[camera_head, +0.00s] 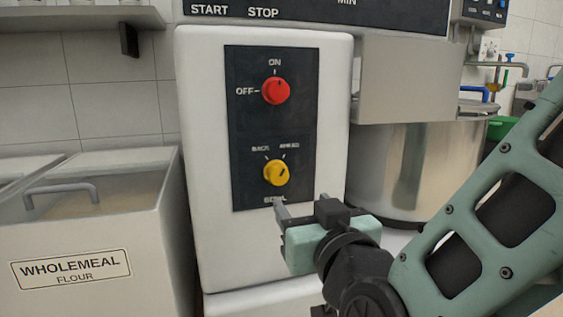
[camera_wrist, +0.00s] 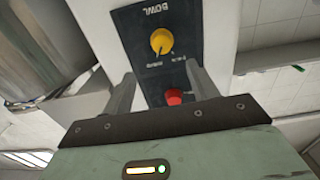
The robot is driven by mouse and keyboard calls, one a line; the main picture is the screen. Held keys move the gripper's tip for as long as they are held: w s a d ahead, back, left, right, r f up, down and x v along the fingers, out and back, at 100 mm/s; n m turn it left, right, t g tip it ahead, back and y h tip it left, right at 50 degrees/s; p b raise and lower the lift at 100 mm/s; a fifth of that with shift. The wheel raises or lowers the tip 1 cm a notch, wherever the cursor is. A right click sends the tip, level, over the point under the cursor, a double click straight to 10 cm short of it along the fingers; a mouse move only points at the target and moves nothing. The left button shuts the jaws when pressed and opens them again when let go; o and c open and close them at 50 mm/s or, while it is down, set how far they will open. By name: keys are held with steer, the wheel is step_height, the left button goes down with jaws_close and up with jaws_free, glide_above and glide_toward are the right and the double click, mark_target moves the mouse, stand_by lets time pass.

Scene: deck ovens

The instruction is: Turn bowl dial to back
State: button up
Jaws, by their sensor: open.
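The bowl dial (camera_head: 277,172) is a round yellow knob on a dark panel, with BACK marked at its upper left and AHEAD at its upper right. Its dark pointer line leans up and right, towards AHEAD. The BOWL label below is partly covered by my gripper (camera_head: 300,207), which is below and right of the dial. In the wrist view the panel appears upside down, and the yellow dial (camera_wrist: 161,41) lies beyond the fingertips of my gripper (camera_wrist: 160,74). The fingers are apart, with nothing between them, and do not appear to touch the dial.
A steel bowl (camera_head: 404,170) stands right of the white machine column (camera_head: 205,180). A wholemeal flour bin (camera_head: 90,235) is at left.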

mark_target(280, 178)
steer(key=p, duration=0.3)
steer(key=shift+w+a+r, duration=0.15)
steer(key=shift+w+r, duration=0.05)
steer(key=shift+r, duration=0.05)
steer(key=p+x, duration=0.2)
steer(key=x, duration=0.3)
steer(key=p+x, duration=0.1)
steer(key=x, duration=0.5)
steer(key=shift+w+a+f+p, duration=0.2)
steer(key=shift+w+f+p, duration=0.05)
steer(key=shift+w+p, duration=0.1)
steer(key=c, duration=1)
